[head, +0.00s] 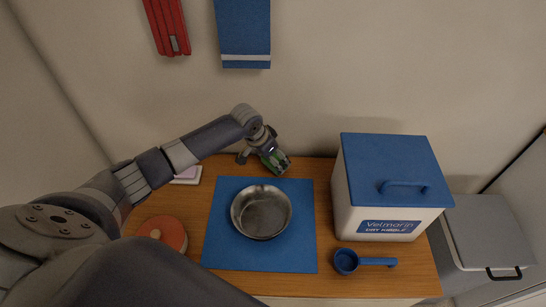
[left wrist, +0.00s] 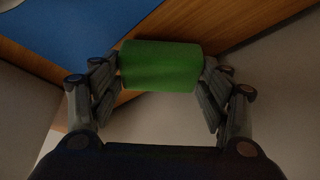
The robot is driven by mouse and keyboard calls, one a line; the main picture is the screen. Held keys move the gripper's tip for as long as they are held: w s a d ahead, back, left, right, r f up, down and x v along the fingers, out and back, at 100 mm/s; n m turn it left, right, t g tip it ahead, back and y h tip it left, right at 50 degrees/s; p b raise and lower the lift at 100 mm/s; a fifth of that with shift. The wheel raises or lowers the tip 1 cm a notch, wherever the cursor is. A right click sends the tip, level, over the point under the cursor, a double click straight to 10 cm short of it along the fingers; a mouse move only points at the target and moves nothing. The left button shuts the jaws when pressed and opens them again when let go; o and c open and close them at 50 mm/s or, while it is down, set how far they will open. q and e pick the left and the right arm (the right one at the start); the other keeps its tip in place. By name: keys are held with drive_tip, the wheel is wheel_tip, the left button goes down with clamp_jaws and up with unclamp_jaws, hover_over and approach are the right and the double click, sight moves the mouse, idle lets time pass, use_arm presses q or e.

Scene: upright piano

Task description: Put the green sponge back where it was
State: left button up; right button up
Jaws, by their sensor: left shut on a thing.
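The green sponge (left wrist: 160,66) is held between the two fingers of my left gripper (left wrist: 162,80) in the left wrist view. In the head view my left gripper (head: 272,158) is at the back edge of the wooden table, behind the blue mat, with the green sponge (head: 268,160) partly hidden by its fingers. Whether the sponge touches the table is hard to tell. A pale pink block on a white tray (head: 188,176) lies on the table left of the mat, partly behind my arm. My right gripper is not in view.
A metal bowl (head: 261,212) stands on the blue mat (head: 225,256). A white bin with a blue lid (head: 386,165) and a blue scoop (head: 347,261) are at the right. A round orange-red object (head: 166,230) is at the left. Red and blue cloths (head: 243,30) hang on the wall.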

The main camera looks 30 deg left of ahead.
use_arm(q)
drive_tip(key=shift+f, duration=0.4)
drive_tip(key=o, duration=0.9)
drive_tip(key=shift+o, duration=0.2)
drive_tip(key=shift+r, duration=0.6)
drive_tip(key=v, duration=1.1)
drive_tip(key=shift+r+p, duration=0.3)
drive_tip(key=shift+p, duration=0.1)
drive_tip(key=shift+s+f, duration=0.1)
drive_tip(key=shift+s, duration=0.1)
